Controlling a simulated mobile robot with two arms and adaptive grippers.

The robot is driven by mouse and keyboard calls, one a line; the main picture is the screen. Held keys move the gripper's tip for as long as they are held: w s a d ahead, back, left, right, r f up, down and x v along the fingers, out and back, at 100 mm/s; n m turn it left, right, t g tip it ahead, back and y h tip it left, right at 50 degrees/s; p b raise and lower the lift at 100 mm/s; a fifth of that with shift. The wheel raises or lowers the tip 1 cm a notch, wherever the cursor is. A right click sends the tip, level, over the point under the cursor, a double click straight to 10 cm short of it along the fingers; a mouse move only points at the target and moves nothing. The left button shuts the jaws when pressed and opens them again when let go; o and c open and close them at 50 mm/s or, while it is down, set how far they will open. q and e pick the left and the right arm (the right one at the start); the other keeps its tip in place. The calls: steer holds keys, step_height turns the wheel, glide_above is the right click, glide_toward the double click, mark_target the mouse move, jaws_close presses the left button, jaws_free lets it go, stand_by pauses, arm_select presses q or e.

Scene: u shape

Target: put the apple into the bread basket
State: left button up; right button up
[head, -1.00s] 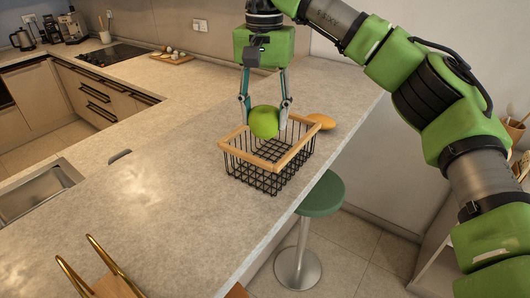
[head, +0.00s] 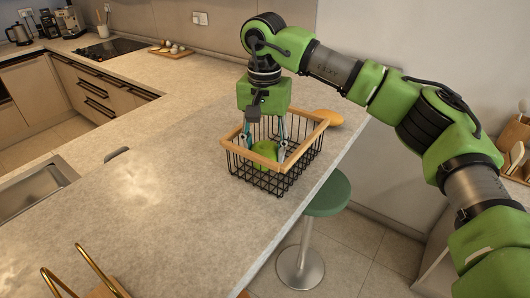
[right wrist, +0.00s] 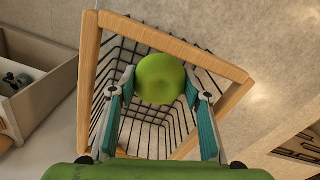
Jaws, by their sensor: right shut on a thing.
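The bread basket (head: 303,165) is a black wire basket with a wooden rim, standing on the counter near its right edge. The green apple (head: 265,152) is inside the basket, below the rim. My right gripper (head: 266,147) reaches down into the basket and is shut on the apple. In the right wrist view the apple (right wrist: 160,79) sits between the two fingertips, with the basket's wooden rim (right wrist: 180,45) around it. Whether the apple touches the basket floor cannot be told. My left gripper is not in view.
An orange-brown item (head: 334,119) lies behind the basket. A green stool (head: 327,194) stands beside the counter. A wooden item with gold handles (head: 100,287) is at the front left. The counter (head: 150,200) left of the basket is clear.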

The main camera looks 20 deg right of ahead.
step_height(320, 180, down, 2)
steer(key=shift+f, duration=0.1)
steer(key=shift+w+d, duration=0.1)
steer(key=shift+f, duration=0.2)
steer(key=o, duration=1.2)
steer(key=shift+r, duration=0.1)
